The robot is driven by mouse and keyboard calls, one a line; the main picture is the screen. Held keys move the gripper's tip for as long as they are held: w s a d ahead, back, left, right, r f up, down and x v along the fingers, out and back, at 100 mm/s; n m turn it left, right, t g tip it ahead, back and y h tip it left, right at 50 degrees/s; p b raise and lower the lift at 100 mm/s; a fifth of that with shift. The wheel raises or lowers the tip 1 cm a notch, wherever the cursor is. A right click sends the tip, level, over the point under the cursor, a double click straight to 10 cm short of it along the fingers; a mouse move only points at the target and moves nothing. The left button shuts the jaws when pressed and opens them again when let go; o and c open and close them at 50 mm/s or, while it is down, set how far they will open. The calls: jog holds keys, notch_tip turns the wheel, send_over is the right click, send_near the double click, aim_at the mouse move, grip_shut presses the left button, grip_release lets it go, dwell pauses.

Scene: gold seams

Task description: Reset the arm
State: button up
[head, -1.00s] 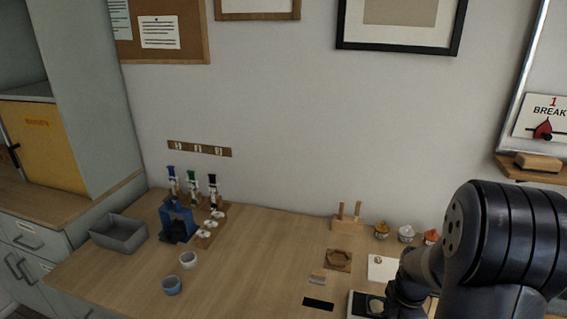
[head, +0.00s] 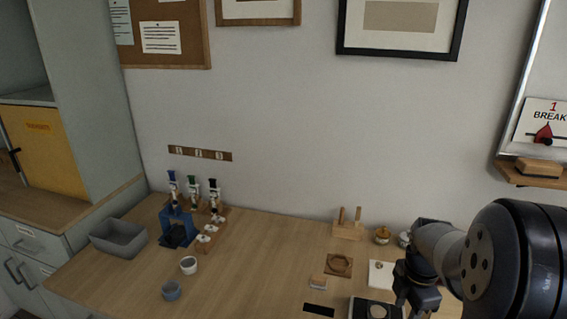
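My gripper (head: 416,292) hangs at the lower right, over the right part of the wooden table (head: 260,265). It points down near a dark-framed white plate (head: 362,308) that holds a round pale piece (head: 377,311). The fingers are dark and small, and I cannot tell whether they are open or hold anything. My own arm hides the table's right end.
A grey bin (head: 118,237), a blue stand (head: 178,226) and several capped bottles (head: 214,196) stand at the left. White (head: 188,265) and blue (head: 171,291) cups are in front. A wooden peg rack (head: 347,224) and lidded jars (head: 383,236) stand at the back right. The table's middle is clear.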

notch_tip(320, 180, down, 9)
jog(key=shift+r, duration=0.1)
jog(key=shift+r+m, duration=0.1)
jog(key=shift+m, duration=0.4)
jog(key=m+p, duration=0.1)
jog(key=m, duration=0.3)
jog(key=shift+s+m, duration=0.1)
jog(key=shift+m, duration=0.3)
jog(key=m+p, duration=0.2)
jog(key=m, duration=0.4)
jog(key=m+p, duration=0.1)
jog(key=m, duration=0.1)
jog(key=m+p, duration=0.1)
jog(key=m, duration=0.2)
jog(key=shift+s+a+r+m+p, duration=0.1)
jog(key=shift+a+m+p, duration=0.05)
jog(key=shift+m+p, duration=0.15)
jog(key=m+p, duration=0.2)
jog(key=m, duration=0.1)
jog(key=shift+m, duration=0.4)
jog(key=shift+m+p, duration=0.55)
jog(key=shift+m, duration=0.35)
